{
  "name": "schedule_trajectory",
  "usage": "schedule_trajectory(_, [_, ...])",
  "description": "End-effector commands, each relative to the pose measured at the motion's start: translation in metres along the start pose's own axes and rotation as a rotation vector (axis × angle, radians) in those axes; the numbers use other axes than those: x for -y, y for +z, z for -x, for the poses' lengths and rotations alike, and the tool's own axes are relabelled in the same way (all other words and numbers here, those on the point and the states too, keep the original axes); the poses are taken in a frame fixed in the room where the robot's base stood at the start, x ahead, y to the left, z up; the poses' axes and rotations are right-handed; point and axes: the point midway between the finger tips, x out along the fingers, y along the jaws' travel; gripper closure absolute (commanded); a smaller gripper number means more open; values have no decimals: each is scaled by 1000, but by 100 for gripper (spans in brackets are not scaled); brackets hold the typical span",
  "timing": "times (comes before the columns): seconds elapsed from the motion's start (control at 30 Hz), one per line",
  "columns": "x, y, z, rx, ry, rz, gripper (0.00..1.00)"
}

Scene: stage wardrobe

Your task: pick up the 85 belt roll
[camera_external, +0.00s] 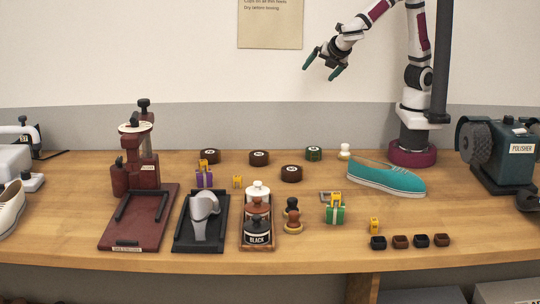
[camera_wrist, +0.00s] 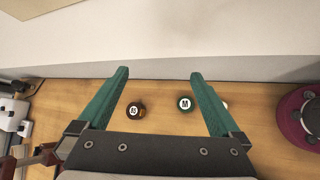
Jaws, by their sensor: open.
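Several small belt rolls with white round labels lie on the wooden bench. In the external view, dark brown rolls lie at the back left (camera_external: 210,156), back middle (camera_external: 259,157) and a little nearer (camera_external: 291,173); their numbers are too small to read there. In the wrist view one brown roll (camera_wrist: 136,109) has a label that looks like 85, though it is small. A green roll marked M (camera_wrist: 185,103) lies to its right. My gripper (camera_external: 322,68) is open and empty, high above the back of the bench; its green fingers (camera_wrist: 160,88) are spread in the wrist view.
The teal shoe (camera_external: 385,178) lies right of the rolls. A white-topped brush or stamp (camera_external: 344,151) stands beside the green roll. A red press (camera_external: 138,170) is left, the polisher (camera_external: 500,155) right.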

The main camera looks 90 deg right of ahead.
Motion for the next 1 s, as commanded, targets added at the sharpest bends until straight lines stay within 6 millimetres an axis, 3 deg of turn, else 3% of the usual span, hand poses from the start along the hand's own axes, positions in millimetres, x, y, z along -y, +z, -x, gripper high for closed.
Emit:
schedule_trajectory(0.1, [-56,-63,24,98,286,475,0])
schedule_trajectory(0.2, [-84,-124,51,204,501,821,0])
schedule_trajectory(0.3, [-53,-163,-2,200,477,800,0])
schedule_trajectory(0.5, [-15,-224,-64,195,478,787,0])
schedule_trajectory(0.67, [-7,-242,-88,194,477,779,0])
schedule_trajectory(1.0, [-48,-242,-165,194,475,776,0])
